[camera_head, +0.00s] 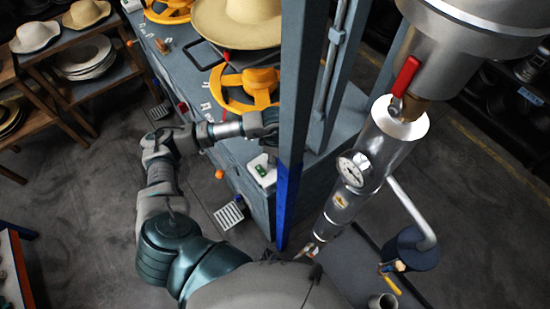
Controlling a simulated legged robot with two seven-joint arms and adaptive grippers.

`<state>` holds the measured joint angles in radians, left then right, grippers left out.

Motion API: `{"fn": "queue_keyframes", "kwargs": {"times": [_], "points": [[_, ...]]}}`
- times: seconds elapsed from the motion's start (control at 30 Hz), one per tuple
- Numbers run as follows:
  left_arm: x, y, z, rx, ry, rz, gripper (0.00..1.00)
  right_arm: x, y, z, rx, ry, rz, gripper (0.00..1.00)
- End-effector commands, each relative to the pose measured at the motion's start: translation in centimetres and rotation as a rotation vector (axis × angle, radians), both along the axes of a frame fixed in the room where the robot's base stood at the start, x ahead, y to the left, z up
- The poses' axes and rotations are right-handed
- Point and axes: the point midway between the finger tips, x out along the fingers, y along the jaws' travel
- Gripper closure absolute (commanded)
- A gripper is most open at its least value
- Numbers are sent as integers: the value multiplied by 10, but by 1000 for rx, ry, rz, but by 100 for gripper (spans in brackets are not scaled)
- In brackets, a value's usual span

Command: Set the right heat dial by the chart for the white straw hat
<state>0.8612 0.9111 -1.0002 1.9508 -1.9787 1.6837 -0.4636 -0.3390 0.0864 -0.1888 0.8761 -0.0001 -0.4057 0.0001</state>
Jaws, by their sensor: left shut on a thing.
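My left gripper (262,124) reaches from the left to the press bench (172,62), just below a yellow-orange handwheel (243,88). Its fingertips are partly hidden by the blue-grey post (291,110). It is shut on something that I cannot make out. A broad cream straw hat (245,22) sits at the top of the bench. A white hat (35,37) lies on the shelf at far left. A small orange knob (219,174) shows on the bench's front side. I cannot identify the right heat dial or read any chart. My right gripper is not in view.
The upright post stands close to the gripper's right. A white box with a green button (262,169) is on the bench side below. A large steel cylinder with a gauge (352,170) and red lever (405,76) fills the right.

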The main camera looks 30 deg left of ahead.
Motion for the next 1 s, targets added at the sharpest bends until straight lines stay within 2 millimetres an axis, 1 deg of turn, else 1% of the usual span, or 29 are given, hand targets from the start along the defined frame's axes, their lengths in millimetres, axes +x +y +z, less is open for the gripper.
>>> {"fn": "queue_keyframes", "kwargs": {"times": [0.03,0.27,0.73,0.77,0.8,0.83,1.0], "points": [[2,3,1,7,-7,24,98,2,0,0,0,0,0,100],[2,3,1,7,-7,83,98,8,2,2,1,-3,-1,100],[2,3,2,7,-7,95,98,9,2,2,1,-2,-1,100],[2,3,2,7,-7,95,56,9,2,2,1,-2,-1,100],[2,3,2,6,-6,94,46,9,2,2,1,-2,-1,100],[1,3,2,5,-6,94,40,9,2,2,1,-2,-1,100],[0,2,1,4,-3,91,40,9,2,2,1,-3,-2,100]]}}
